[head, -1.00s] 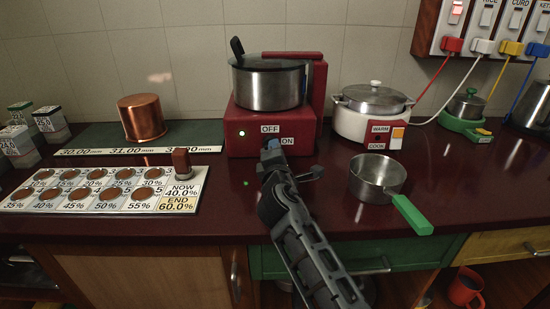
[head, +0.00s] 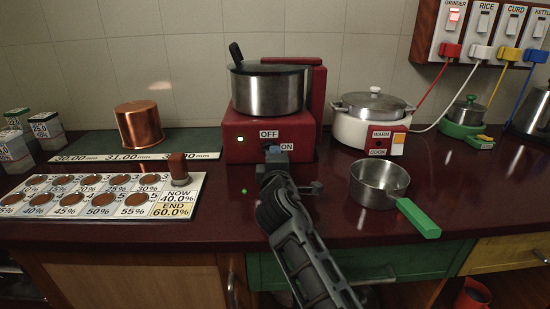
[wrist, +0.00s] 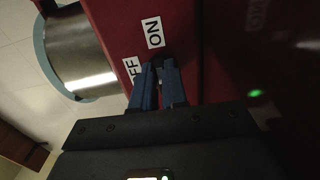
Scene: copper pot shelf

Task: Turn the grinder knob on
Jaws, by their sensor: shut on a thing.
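The grinder (head: 265,105) is a red base with a steel jar and dark lid, near the middle of the counter. A green light glows on its front. The OFF label (head: 269,134) and ON label (head: 287,146) sit above and to the right of the knob spot. My gripper (head: 272,150) is at the grinder's front, shut on the knob, which its fingers mostly hide. In the wrist view the blue fingers (wrist: 159,85) are close together against the red front, beside the ON label (wrist: 153,32), with the OFF label partly covered.
A steel pan (head: 379,181) with a green handle stands right of my arm. A white rice cooker (head: 372,118) is behind it. A tray of copper discs (head: 98,193) lies left, with a copper pot (head: 144,126) behind. A socket panel (head: 483,28) is upper right.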

